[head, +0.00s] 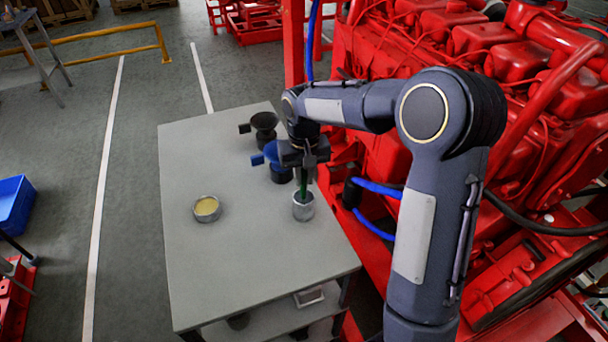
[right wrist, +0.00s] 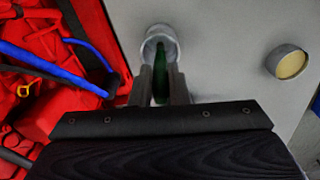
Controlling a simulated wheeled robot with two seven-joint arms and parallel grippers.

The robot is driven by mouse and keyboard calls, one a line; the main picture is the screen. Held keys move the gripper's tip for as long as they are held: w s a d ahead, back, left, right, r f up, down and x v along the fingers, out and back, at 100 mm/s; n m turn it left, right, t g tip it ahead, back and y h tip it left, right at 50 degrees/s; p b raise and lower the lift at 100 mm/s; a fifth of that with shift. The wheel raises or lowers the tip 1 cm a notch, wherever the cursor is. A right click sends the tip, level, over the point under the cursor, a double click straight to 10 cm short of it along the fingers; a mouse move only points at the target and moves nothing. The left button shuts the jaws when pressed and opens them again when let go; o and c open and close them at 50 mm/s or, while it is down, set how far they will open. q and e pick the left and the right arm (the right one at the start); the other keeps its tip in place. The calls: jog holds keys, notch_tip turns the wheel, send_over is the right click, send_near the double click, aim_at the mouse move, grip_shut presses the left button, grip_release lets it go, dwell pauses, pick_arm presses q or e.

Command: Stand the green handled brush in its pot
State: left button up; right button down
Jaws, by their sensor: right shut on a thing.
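The green handled brush (head: 303,186) is upright between the fingers of my right gripper (head: 304,160). Its lower end is at the mouth of the grey metal pot (head: 303,207), on the right side of the table. In the right wrist view my right gripper (right wrist: 160,90) is shut on the green handle (right wrist: 161,84), and the pot (right wrist: 161,42) is right beyond the fingertips. The brush's lower end appears to be inside the pot's rim; how deep it reaches is hidden. My left gripper is in neither view.
The grey table (head: 220,270) has a round tin with yellow contents (head: 206,208) on its left. A black cup-like item (head: 264,124) and a blue one (head: 272,152) stand behind the gripper. The red engine (head: 450,60) borders the table's right side.

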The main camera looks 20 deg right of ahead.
dwell(0.3)
jog(key=c, duration=0.9)
grip_release()
jog(key=shift+r, duration=0.15)
jog(key=shift+r+p, duration=2.95)
jog(key=shift+r, duration=0.5)
